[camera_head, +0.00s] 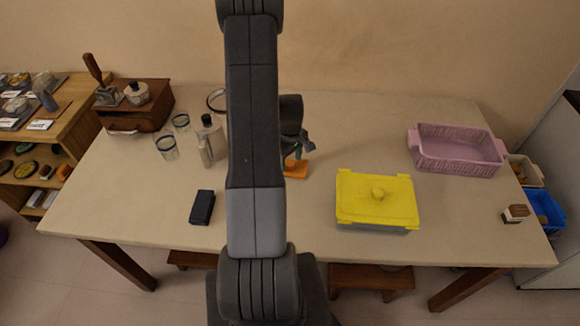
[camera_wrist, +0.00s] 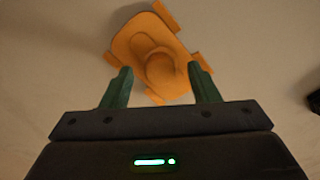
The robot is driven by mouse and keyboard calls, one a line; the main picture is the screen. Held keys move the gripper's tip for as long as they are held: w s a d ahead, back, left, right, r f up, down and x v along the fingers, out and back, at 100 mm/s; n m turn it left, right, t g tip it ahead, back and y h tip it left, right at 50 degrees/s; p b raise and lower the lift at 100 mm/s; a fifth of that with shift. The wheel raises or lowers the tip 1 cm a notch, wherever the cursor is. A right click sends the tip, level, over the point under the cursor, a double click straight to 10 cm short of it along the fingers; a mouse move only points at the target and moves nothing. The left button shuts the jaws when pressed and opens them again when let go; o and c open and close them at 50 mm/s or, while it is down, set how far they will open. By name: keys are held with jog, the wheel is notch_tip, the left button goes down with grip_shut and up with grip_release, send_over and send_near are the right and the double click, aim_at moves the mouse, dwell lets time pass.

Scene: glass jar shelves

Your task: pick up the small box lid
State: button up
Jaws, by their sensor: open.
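The small box lid (camera_head: 296,169) is orange and lies on the table, partly hidden behind my arm and gripper in the head view. In the wrist view the orange lid (camera_wrist: 139,45) shows a round knob in its middle and small tabs at its edges. My gripper (camera_wrist: 160,72) is open, with its two green fingers on either side of the knob in that view. No contact shows, and I cannot tell the height gap exactly. In the head view my gripper (camera_head: 296,153) is just over the lid.
A yellow-lidded box (camera_head: 377,199) stands right of my arm, with a pink basket (camera_head: 457,148) behind it. The table's front middle-left is clear.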

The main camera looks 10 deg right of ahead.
jog(key=shift+f, duration=0.45)
jog(key=c, duration=1)
jog(key=shift+r, duration=0.1)
jog(key=shift+c, duration=0.2)
